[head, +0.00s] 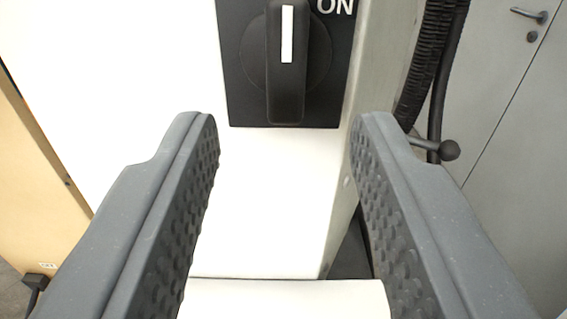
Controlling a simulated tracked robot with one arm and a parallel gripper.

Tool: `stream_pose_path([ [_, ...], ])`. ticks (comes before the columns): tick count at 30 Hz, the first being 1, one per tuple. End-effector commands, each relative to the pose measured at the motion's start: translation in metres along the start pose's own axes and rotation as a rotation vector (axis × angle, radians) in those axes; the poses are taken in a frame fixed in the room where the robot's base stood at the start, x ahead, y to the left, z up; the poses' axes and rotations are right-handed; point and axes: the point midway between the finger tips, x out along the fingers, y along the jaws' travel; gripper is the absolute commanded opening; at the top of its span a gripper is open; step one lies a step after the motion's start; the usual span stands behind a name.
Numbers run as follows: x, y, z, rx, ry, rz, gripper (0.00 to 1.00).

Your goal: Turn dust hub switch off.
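The dust hub switch is a black rotary knob (286,85) with a white stripe on its raised handle. The handle stands upright, and the stripe points up. It sits on a black square plate (240,112) at the top middle of the view, with the word "ON" at the plate's upper right. The top of the plate is cut off by the frame. My gripper (284,125) is open and empty, with its two grey studded fingers well apart. The fingertips show below and to either side of the knob. I cannot tell how far they are from the plate.
The plate is on a white cabinet (270,200) with a metal side edge. A black ribbed hose (425,60) and a lever with a ball knob (449,151) are at the right. A grey door (510,110) with a handle stands behind. A wooden panel (35,190) is at the left.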

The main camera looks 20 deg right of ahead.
Motion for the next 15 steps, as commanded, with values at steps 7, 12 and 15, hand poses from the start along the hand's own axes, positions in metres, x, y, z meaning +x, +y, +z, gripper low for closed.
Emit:
stream_pose_path([
  [7, -0.045, -0.001, 0.001, 0.001, 0.000, -0.002, 0.38],
  [12, -0.065, -0.001, 0.002, -0.001, -0.003, -0.001, 0.38],
  [15, -0.071, -0.001, 0.002, 0.000, -0.003, -0.001, 0.38],
])
